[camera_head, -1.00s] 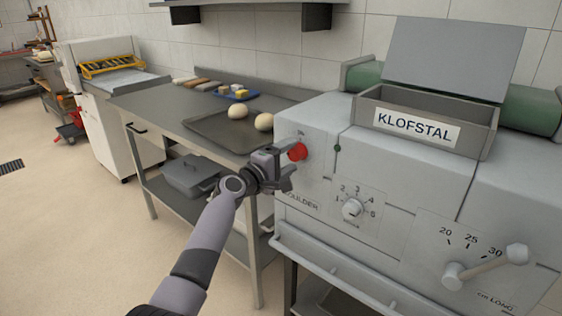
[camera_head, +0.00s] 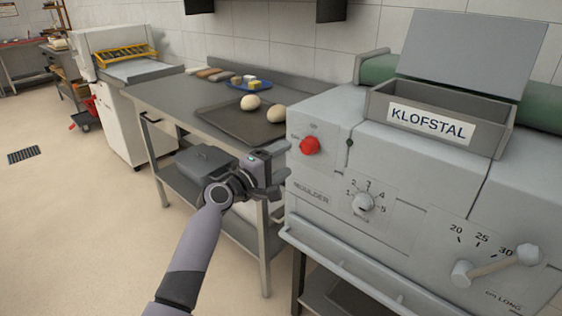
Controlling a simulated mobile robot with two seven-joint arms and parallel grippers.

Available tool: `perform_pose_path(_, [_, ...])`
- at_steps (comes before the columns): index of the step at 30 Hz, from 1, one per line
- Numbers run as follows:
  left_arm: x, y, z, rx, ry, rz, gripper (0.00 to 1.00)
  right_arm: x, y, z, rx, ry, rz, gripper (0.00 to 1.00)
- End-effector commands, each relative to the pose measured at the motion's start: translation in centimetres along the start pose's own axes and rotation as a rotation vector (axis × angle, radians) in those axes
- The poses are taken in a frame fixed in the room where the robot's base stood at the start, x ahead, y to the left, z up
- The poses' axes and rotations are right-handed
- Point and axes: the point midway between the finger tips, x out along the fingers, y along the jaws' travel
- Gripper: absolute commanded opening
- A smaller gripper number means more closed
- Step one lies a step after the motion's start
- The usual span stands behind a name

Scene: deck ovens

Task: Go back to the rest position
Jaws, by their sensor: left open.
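My left gripper (camera_head: 277,182) is in the middle of the head view, at the end of my left arm, which comes in from the lower left. Its jaws are open and I see nothing between them. It is in front of the steel table's near corner, left of and below the red button (camera_head: 310,145) on the grey moulder (camera_head: 330,190). The fingers appear apart from the button. The right gripper is not in view.
The moulder, with its dial (camera_head: 363,203) and lever (camera_head: 495,263), fills the right side. A steel table (camera_head: 175,98) holds a dark tray (camera_head: 225,118) with two dough balls (camera_head: 250,102). Open floor (camera_head: 80,220) lies to the left.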

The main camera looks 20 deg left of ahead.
Motion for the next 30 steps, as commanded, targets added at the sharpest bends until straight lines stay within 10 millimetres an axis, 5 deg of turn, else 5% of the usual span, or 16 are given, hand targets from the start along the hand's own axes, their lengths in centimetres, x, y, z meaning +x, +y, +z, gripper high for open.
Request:
perform_pose_path(8, [-0.1,-0.2,0.0,0.005,0.001,-0.004,0.67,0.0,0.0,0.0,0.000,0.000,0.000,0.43])
perform_pose_path(14, [-2.5,-5.5,0.8,0.156,0.024,-0.109,0.67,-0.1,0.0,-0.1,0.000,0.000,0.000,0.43])
perform_pose_path(21, [-10.1,-16.0,3.6,0.568,0.006,-0.340,0.67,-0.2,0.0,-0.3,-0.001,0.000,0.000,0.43])
perform_pose_path(30, [-21.8,-24.4,9.1,1.078,-0.159,-0.544,0.67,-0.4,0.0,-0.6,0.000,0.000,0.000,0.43])
